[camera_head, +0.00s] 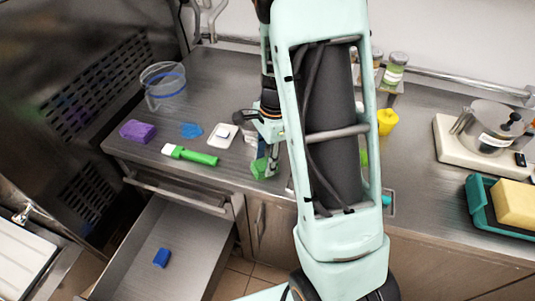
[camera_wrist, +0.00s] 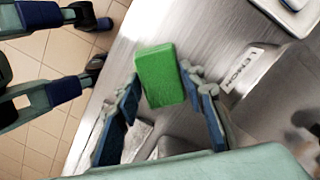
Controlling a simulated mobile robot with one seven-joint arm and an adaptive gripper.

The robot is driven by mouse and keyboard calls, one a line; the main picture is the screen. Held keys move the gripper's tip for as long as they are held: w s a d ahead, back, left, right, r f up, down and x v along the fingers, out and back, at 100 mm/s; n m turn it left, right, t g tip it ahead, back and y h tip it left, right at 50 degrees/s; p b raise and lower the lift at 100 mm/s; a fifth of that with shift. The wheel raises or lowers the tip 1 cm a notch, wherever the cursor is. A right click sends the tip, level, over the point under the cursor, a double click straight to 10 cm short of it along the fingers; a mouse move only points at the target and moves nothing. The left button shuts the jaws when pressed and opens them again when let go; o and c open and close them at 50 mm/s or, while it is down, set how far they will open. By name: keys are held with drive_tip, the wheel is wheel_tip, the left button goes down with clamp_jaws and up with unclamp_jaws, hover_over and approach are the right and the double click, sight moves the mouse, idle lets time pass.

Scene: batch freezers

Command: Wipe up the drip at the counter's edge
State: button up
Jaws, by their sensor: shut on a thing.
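My gripper (camera_wrist: 163,80) is shut on a green sponge (camera_wrist: 158,68), a block held between its two blue-padded fingers. In the head view the green sponge (camera_head: 260,170) shows low at the counter's front edge, beside my arm. The steel counter (camera_wrist: 180,30) lies beneath it in the wrist view. I cannot clearly make out a drip at the edge; the sponge and my fingers may cover it. A flat blue patch (camera_head: 191,130) lies farther back on the counter at the left. My arm hides the middle of the counter in the head view.
An open drawer (camera_head: 205,238) juts out below, with a blue block inside. A purple block (camera_head: 137,131), green tube (camera_head: 190,155), white dish (camera_head: 221,136) and clear tub (camera_head: 163,85) stand left. A yellow cup (camera_head: 387,122), scale (camera_head: 457,143) and teal tray (camera_head: 478,202) stand right.

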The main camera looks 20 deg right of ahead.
drive_tip(key=shift+s+a+f+p, duration=0.15)
drive_tip(key=shift+s+a, duration=0.3)
drive_tip(key=shift+s, duration=0.25)
drive_tip(key=shift+s+a+r+p, duration=0.1)
drive_tip(key=shift+s+a, duration=0.4)
drive_tip(key=shift+s, duration=0.2)
drive_tip(key=shift+s+a+f+p, duration=0.15)
drive_tip(key=shift+s+a, duration=0.3)
drive_tip(key=shift+s, duration=0.25)
drive_tip(key=shift+r, duration=0.1)
drive_tip(key=shift+r, duration=0.1)
wheel_tip(320, 180, up, 6)
drive_tip(key=p, duration=0.5)
drive_tip(key=shift+w, duration=0.15)
wheel_tip(320, 180, up, 3)
drive_tip(key=shift+p, duration=0.55)
drive_tip(key=shift+w, duration=0.15)
